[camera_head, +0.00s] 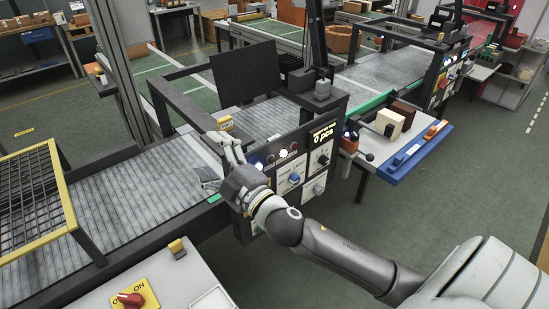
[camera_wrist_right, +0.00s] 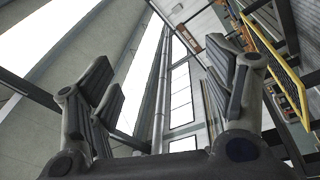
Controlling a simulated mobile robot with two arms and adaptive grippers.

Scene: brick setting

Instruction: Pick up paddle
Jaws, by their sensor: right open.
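My right gripper (camera_head: 228,146) reaches in from the lower right in the head view, above the edge of the conveyor beside the control panel. Its fingers point up and away. In the right wrist view the fingers (camera_wrist_right: 165,95) are spread apart with nothing between them, and the camera looks up at the windows and roof. I cannot clearly make out a paddle. A small grey flat object (camera_head: 207,180) lies on the conveyor just left of the gripper; I cannot tell if it is the paddle. My left gripper is not in view.
The roller conveyor (camera_head: 130,198) runs along the left, with a yellow-framed mesh guard (camera_head: 70,198) over it. A control panel (camera_head: 300,165) with knobs stands right of the gripper. A blue-edged shelf (camera_head: 400,160) holds boxes. Open floor (camera_head: 470,180) lies at right.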

